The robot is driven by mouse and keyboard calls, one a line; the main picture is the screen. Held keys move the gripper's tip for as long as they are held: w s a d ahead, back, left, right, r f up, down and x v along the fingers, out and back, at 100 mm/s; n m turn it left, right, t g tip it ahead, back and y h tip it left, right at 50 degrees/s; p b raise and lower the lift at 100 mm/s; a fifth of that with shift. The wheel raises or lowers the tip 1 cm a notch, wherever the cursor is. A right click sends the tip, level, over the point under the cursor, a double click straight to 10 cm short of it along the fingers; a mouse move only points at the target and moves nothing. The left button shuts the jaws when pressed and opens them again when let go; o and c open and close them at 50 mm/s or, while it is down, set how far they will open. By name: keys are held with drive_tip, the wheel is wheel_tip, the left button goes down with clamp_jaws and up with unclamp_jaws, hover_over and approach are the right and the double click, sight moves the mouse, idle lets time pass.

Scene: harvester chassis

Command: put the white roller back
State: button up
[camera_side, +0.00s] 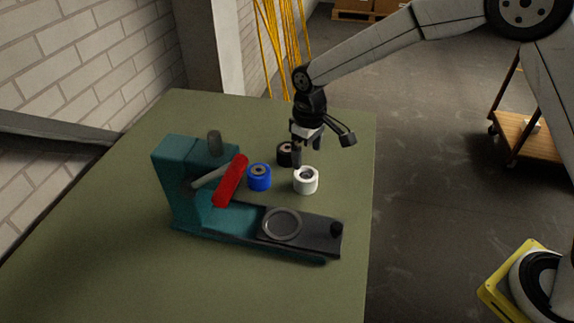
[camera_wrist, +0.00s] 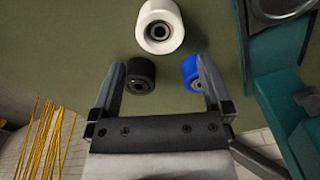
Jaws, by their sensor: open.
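The white roller (camera_side: 306,181) stands upright on the green table, to the right of the blue roller (camera_side: 259,177). It also shows at the top of the wrist view (camera_wrist: 159,27), ahead of the fingers. My gripper (camera_side: 297,160) is open and empty, just above and behind the white roller in the side view. In the wrist view its two fingers (camera_wrist: 160,78) are spread apart with nothing held between them. The teal chassis (camera_side: 180,185) stands to the left, with a red lever (camera_side: 230,181) and a dark base plate carrying a grey ring (camera_side: 281,224).
A black roller (camera_side: 285,154) stands behind the white one, close to my gripper; it shows near the left finger (camera_wrist: 141,76). The blue roller (camera_wrist: 191,72) is by the right finger. The front and left of the green table (camera_side: 110,260) are clear.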

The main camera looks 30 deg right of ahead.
drive_tip(key=shift+r, duration=1.95)
drive_tip(key=s+d+f+m+t, duration=0.1)
drive_tip(key=s+d+m, duration=0.1)
drive_tip(key=s+d, duration=0.4)
drive_tip(key=s+d+f+m+t, duration=0.1)
drive_tip(key=s+d, duration=0.6)
drive_tip(key=s, duration=0.7)
drive_tip(key=shift+d+f+m+t, duration=0.2)
drive_tip(key=shift+m+t, duration=0.1)
drive_tip(key=shift+m, duration=0.4)
